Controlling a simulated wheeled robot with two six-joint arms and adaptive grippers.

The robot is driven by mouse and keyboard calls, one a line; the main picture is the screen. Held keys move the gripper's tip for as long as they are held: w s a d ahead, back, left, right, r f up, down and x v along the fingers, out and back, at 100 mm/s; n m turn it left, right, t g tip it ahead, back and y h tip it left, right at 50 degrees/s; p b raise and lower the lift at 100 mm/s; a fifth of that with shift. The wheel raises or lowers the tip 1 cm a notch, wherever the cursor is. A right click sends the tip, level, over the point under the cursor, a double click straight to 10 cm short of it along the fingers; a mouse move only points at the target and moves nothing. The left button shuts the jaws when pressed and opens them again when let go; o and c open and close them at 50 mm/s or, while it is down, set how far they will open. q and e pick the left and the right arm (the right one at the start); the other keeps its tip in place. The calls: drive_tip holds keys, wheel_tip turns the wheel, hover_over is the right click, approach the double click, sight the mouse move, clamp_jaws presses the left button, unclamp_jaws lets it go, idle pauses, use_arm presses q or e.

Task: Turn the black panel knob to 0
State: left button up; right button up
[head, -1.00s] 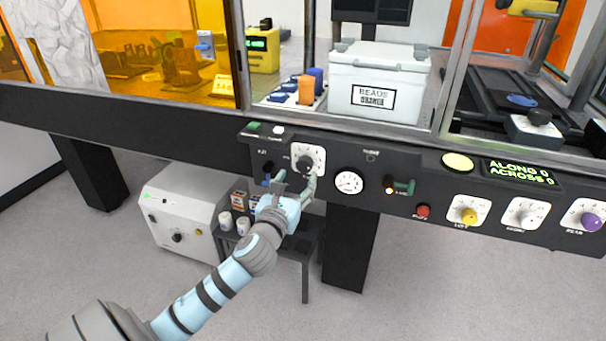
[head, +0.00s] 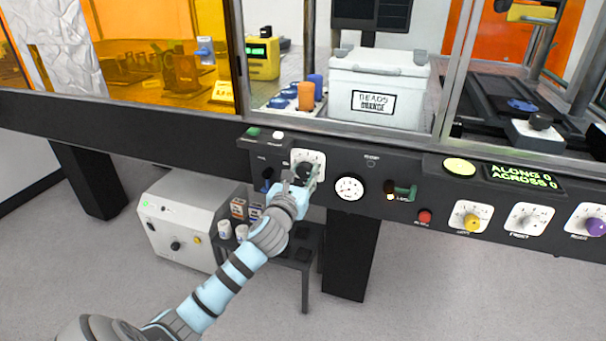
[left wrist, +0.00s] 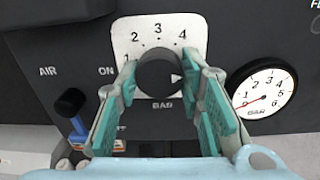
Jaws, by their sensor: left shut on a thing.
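The black panel knob (left wrist: 158,74) sits on a white dial plate (left wrist: 158,29) marked 2, 3 and 4 along its top, with BAR below. Its white pointer faces right, past the 4; the number there is hidden by a finger. In the head view the knob (head: 304,170) is partly covered by my left gripper (head: 301,182). In the left wrist view the fingers of my left gripper (left wrist: 159,86) stand on either side of the knob, shut on it. My right gripper is not in view.
A round BAR gauge (left wrist: 262,94) is right of the dial, its red needle near 0. A blue-based black AIR lever (left wrist: 72,104) is to the left. Further right on the panel are a red button (head: 425,216) and a yellow knob (head: 471,220). A glass enclosure rises above.

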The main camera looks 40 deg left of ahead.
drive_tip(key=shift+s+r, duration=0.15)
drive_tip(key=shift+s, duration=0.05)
